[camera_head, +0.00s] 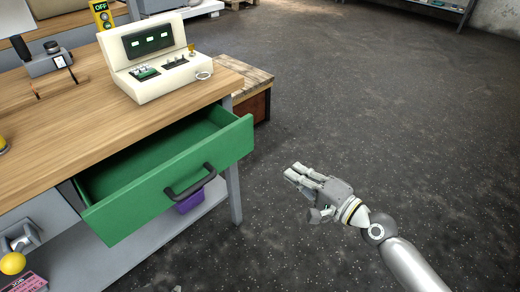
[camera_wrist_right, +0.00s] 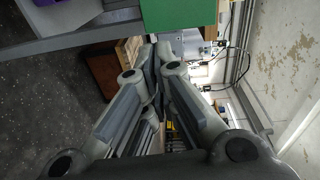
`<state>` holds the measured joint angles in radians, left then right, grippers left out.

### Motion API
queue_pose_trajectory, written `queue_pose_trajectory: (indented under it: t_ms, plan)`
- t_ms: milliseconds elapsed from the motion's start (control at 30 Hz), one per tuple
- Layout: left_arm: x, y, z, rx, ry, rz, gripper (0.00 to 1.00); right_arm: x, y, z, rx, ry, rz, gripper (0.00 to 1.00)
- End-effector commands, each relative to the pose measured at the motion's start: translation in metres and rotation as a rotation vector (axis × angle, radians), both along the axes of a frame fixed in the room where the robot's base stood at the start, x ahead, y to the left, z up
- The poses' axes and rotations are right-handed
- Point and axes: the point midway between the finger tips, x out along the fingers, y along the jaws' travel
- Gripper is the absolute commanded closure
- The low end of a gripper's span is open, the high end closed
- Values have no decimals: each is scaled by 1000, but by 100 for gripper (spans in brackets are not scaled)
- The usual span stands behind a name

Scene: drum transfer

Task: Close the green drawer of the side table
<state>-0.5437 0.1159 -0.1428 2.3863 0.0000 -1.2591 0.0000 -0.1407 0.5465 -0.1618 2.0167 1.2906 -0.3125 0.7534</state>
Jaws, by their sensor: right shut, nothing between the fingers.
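The green drawer (camera_head: 170,183) of the wooden-topped side table (camera_head: 110,120) is pulled out and looks empty inside. Its dark handle (camera_head: 190,183) is on the front panel. My right gripper (camera_head: 292,173) is shut and empty, to the right of the drawer front and apart from it, over the open floor. In the right wrist view the shut fingers (camera_wrist_right: 152,62) point away, and a green panel (camera_wrist_right: 178,14), likely the drawer, shows at the top. My left gripper is not in view.
A cream control box (camera_head: 158,72) stands on the tabletop above the drawer. A purple bin (camera_head: 190,203) sits on the lower shelf below it. A wooden crate (camera_head: 245,88) stands behind the table's right end. The dark floor (camera_head: 380,110) to the right is clear.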

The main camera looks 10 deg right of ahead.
Motion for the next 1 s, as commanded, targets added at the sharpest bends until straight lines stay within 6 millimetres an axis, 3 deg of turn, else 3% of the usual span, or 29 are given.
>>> queue_pose_trajectory:
  t_ms: [167, 367, 600, 767, 1000]
  plan:
    - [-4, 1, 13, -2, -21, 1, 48, -9, 13, 21, 72, -18, 46, 100]
    - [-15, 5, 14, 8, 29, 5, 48, 1, 22, 27, 83, -21, 49, 100]
    - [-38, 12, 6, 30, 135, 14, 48, 34, 46, 27, 83, -21, 49, 100]
    - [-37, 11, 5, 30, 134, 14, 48, 59, 63, 25, 82, -21, 48, 100]
    - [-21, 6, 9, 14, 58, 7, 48, 90, 86, 24, 80, -20, 49, 100]
